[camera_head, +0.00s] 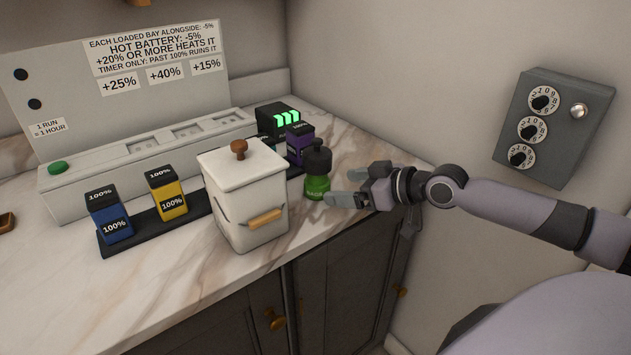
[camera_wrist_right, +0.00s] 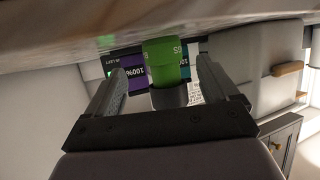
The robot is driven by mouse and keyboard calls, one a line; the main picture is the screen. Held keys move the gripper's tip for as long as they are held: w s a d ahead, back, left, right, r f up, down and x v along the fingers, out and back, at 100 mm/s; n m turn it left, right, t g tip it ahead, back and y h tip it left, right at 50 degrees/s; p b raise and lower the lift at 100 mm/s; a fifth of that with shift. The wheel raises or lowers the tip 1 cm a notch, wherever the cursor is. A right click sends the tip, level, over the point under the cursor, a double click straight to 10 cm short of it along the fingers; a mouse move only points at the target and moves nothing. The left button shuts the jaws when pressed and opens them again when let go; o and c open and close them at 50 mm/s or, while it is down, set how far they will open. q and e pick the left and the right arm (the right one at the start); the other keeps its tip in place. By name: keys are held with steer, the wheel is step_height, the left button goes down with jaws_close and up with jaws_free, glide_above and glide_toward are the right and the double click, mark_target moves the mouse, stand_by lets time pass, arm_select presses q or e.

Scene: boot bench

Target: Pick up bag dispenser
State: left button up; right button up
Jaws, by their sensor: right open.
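The bag dispenser (camera_head: 318,184) is a small green bottle-like item with a black top. It stands upright on the marble counter, right of the white lidded canister. My right gripper (camera_head: 343,187) is open just to its right, fingers pointing toward it. In the right wrist view the dispenser (camera_wrist_right: 167,62) appears upside down, with part of its label showing, beyond and between the two open fingers (camera_wrist_right: 160,75). I cannot tell whether the fingers touch it. My left gripper is not in view.
The white canister (camera_head: 243,198) stands close on the dispenser's left. A purple battery (camera_head: 299,142) and a black unit with green bars (camera_head: 277,120) are behind. Blue (camera_head: 110,216) and yellow (camera_head: 167,193) batteries stand in a black rack. A grey dial box (camera_head: 553,127) hangs on the right wall.

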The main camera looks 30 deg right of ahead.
mark_target(328, 185)
steer(key=shift+p+x, duration=0.5)
steer(key=shift+x, duration=1.75)
steer(key=shift+w+a+f, duration=0.15)
steer(key=shift+w+a, duration=0.3)
steer(key=shift+w, duration=0.05)
steer(key=c, duration=1.2)
